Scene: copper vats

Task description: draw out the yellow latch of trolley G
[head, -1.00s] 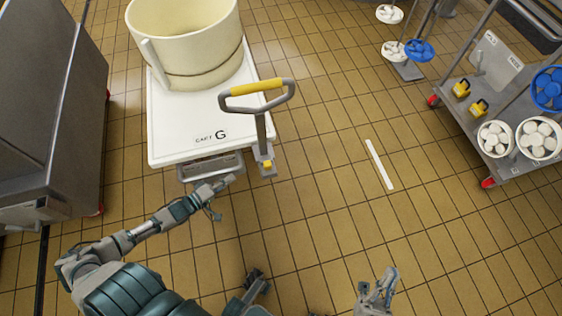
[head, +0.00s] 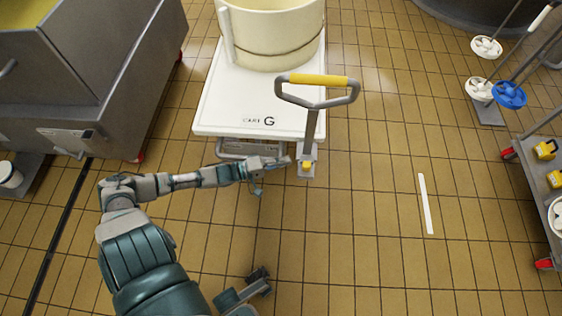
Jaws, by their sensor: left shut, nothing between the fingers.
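Trolley G (head: 222,112) is a white flat cart marked "CART G" at the upper middle of the head view. It has a grey upright handle with a yellow grip (head: 318,81). The small yellow latch (head: 307,165) sits on a grey bracket at the foot of the handle, at the cart's near right corner. My left gripper (head: 283,161) is shut and empty. It lies just left of the latch in the picture, its tips pointing toward it; whether they touch the bracket I cannot tell.
A large cream tub (head: 272,38) stands on the cart. A grey steel vat unit (head: 95,75) stands at the left. A rack (head: 535,150) with yellow items is at the right edge.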

